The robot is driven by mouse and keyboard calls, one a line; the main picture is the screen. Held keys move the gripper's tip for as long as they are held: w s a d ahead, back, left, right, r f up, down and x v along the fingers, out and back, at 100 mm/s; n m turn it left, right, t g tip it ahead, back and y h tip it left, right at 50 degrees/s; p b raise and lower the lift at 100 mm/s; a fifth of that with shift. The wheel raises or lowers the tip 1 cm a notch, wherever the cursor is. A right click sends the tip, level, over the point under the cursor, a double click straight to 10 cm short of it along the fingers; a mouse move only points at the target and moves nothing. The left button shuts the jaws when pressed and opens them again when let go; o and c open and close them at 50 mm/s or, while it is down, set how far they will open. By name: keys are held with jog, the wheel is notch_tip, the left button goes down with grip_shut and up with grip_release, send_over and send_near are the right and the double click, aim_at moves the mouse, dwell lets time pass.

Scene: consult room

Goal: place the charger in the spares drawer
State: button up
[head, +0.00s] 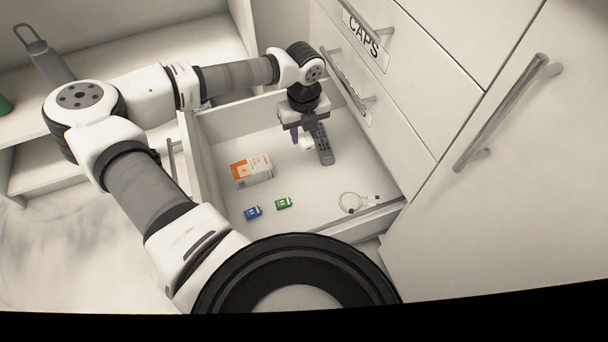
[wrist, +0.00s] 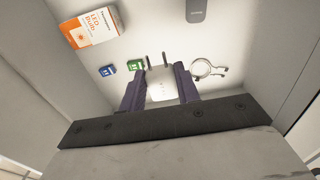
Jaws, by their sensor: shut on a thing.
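My gripper (head: 301,138) points down inside the open drawer (head: 218,200), towards its far side. It is shut on the white charger (head: 307,144). In the wrist view the charger (wrist: 160,84) sits between the two dark purple fingers, with two metal prongs pointing away from my gripper. In the head view the fingers and gripper body partly hide it. I cannot tell whether the charger touches the drawer floor. No label on the open drawer is readable.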

notch_tip(320, 180, down, 18)
jog(key=b, duration=0.6)
jog(key=shift+f, duration=0.15)
jog(key=shift+f, duration=0.2)
jog(key=o, duration=1)
jog(key=shift+c, duration=0.2)
notch_tip(320, 180, up, 12)
jog(key=p, duration=0.4)
jog(key=shift+r, duration=0.25)
